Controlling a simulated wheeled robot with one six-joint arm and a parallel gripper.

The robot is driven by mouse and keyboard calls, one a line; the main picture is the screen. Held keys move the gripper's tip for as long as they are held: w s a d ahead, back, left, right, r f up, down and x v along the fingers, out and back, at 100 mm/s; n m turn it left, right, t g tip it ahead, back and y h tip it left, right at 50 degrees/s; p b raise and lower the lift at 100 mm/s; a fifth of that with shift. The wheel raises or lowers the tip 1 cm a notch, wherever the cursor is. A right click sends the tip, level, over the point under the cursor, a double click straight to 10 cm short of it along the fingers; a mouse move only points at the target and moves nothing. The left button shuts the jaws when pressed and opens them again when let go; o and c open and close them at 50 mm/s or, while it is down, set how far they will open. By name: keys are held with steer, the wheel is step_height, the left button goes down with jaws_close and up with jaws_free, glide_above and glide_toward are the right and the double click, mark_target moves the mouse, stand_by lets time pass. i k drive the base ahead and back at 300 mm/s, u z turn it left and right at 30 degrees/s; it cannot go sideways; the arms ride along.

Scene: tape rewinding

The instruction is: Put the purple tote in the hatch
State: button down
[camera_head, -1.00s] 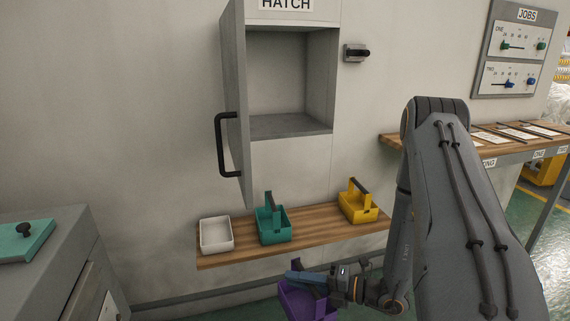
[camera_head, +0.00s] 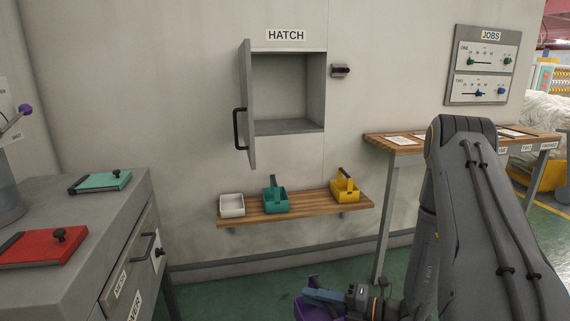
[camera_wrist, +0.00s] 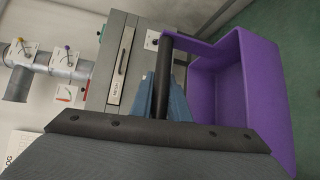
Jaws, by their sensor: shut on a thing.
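The purple tote (camera_head: 306,309) is at the bottom edge of the head view, partly cut off. My gripper (camera_head: 325,297) is shut on its dark handle bar. In the wrist view the tote (camera_wrist: 235,80) hangs at the right, its handle between the blue fingers of my gripper (camera_wrist: 163,95); its inside looks empty where it shows. The hatch (camera_head: 285,95) is a grey wall recess under a HATCH sign. Its door (camera_head: 246,105) stands open, swung out to the left, with a black handle. The hatch looks empty.
A wooden shelf (camera_head: 325,199) below the hatch bears a white bin (camera_head: 231,206), a teal tote (camera_head: 275,199) and a yellow tote (camera_head: 345,187). A grey cabinet (camera_head: 105,225) stands left, a wooden bench (camera_head: 410,145) right. Green floor between is clear.

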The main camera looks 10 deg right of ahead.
mark_target(287, 126)
steer(key=z, duration=0.6)
steer(key=i, duration=1.35)
steer(key=u, duration=0.65)
